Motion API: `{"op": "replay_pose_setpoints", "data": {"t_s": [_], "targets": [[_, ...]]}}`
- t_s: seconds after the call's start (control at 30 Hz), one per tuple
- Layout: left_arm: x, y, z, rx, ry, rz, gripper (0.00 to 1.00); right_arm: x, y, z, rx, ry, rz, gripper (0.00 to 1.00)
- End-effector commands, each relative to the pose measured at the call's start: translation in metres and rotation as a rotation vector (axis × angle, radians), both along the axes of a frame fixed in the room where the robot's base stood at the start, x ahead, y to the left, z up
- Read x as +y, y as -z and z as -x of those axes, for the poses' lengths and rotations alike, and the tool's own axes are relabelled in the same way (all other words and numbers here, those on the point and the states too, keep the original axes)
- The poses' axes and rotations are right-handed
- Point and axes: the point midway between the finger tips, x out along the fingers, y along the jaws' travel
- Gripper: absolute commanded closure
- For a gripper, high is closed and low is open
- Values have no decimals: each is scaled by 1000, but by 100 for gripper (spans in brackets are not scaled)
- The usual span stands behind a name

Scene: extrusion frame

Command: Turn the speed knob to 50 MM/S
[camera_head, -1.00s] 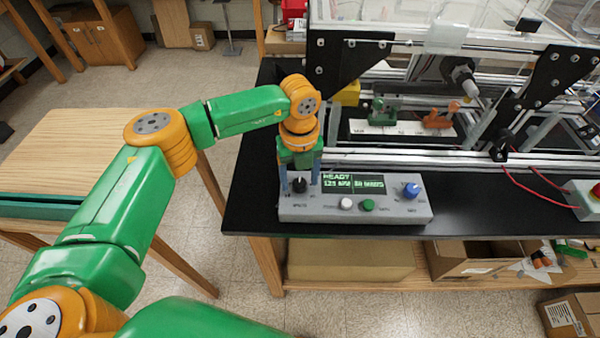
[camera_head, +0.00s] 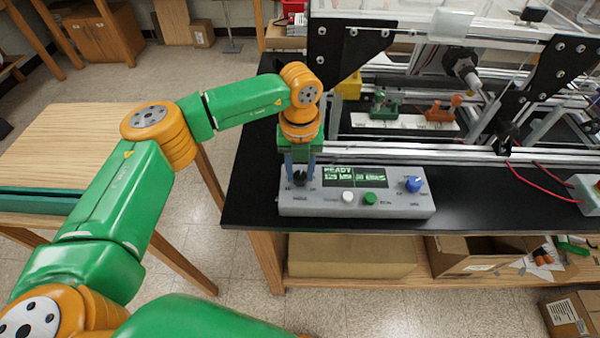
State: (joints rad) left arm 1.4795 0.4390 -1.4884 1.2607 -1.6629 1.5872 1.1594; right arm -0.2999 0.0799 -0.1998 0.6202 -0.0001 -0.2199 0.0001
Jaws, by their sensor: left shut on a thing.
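A grey control box (camera_head: 380,209) sits on the front left of the black bench top. A black knob (camera_head: 300,179) is at the left of its face, with a label below too small to read. A lit green display (camera_head: 354,174) starts with READY; its second line is too blurred to read. A blue knob (camera_head: 413,184) is at the right. My left gripper (camera_head: 300,178) points down from above and its two blue-grey fingers are shut on the black knob, one on each side. The fingers partly hide the knob, and its pointer cannot be made out. My right gripper is not in view.
A white button (camera_head: 348,196) and a green button (camera_head: 370,198) sit on the box close to the right of the gripper. Behind stands the extrusion frame with metal rails (camera_head: 440,153) and black brackets. Red wires (camera_head: 545,180) lie at the right. Bare bench is left of the box.

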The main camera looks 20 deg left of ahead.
Motion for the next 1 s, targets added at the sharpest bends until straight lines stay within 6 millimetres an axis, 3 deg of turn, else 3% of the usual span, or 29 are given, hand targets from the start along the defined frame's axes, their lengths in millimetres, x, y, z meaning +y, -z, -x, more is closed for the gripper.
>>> {"op": "replay_pose_setpoints", "data": {"t_s": [0.4,1.0], "targets": [[0,3,0,-2,389,1,100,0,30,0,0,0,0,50],[0,2,0,-1,960,1,100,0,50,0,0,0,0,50]]}}
